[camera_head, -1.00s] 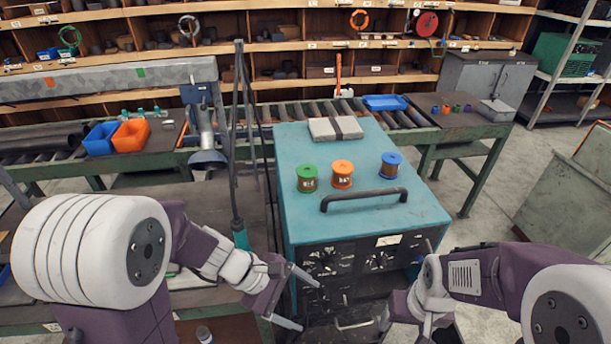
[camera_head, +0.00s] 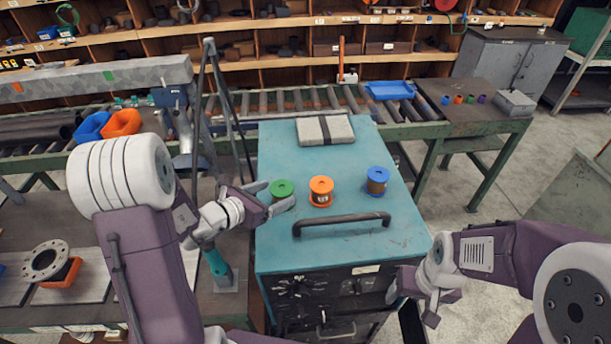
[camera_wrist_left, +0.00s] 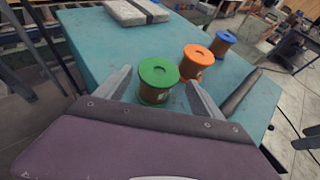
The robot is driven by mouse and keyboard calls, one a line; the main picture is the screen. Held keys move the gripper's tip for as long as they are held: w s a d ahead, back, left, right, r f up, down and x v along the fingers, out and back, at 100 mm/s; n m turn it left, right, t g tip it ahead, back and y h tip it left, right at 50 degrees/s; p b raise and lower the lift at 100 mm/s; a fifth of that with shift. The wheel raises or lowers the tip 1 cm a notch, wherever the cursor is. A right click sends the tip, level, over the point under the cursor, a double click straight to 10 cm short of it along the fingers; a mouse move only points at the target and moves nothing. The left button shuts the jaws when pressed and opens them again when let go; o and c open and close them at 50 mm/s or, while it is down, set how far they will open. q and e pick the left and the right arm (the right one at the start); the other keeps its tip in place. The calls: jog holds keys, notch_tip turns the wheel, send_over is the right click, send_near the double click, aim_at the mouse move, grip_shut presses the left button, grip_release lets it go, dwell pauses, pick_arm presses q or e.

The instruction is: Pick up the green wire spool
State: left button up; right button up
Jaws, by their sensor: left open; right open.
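The green wire spool (camera_head: 281,188) stands upright on the left side of the teal cabinet top (camera_head: 330,260). My left gripper (camera_head: 280,193) is open, with its fingers reaching in from the left around the spool. In the left wrist view the green spool (camera_wrist_left: 158,80) stands between the two open fingers (camera_wrist_left: 160,92), with a visible gap at least on the right side; whether a finger touches it I cannot tell. My right gripper (camera_head: 415,300) is low in front of the cabinet's right side, away from the spools; its fingertips are hard to make out.
An orange spool (camera_head: 321,191) stands close right of the green one, and a blue spool (camera_head: 377,181) further right. A dark handle bar (camera_head: 341,223) runs along the front of the top. A grey strapped block (camera_head: 325,130) lies at the back.

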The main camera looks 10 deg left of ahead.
aim_at(289, 186)
pick_arm(q)
jog(key=shift+w+d, duration=0.15)
jog(key=shift+w, duration=0.4)
jog(key=shift+s+a+r+p, duration=0.15)
jog(key=shift+s+a+p, duration=0.3)
jog(key=shift+s+p, duration=0.3)
jog(key=shift+d, duration=0.15)
jog(key=x, duration=0.4)
jog(key=p+x, duration=0.2)
jog(key=shift+w+d+r, duration=0.1)
jog(key=shift+w+r, duration=0.1)
jog(key=shift+w, duration=0.1)
jog(key=shift+w+f+p, duration=0.2)
jog(key=shift+w+p, duration=0.05)
jog(key=shift+p, duration=0.1)
jog(key=shift+f, duration=0.15)
jog(key=shift+w+d, duration=0.1)
jog(key=shift+w, duration=0.05)
jog(key=c, duration=0.3)
jog(key=shift+w+d+f, duration=0.1)
jog(key=c, duration=1.1)
jog(key=shift+c, duration=0.4)
pick_arm(e)
jog(key=r, duration=0.1)
jog(key=s+r, duration=0.1)
jog(key=r, duration=0.1)
jog(key=a+r, duration=0.1)
jog(key=r, duration=0.1)
jog(key=shift+s, duration=0.3)
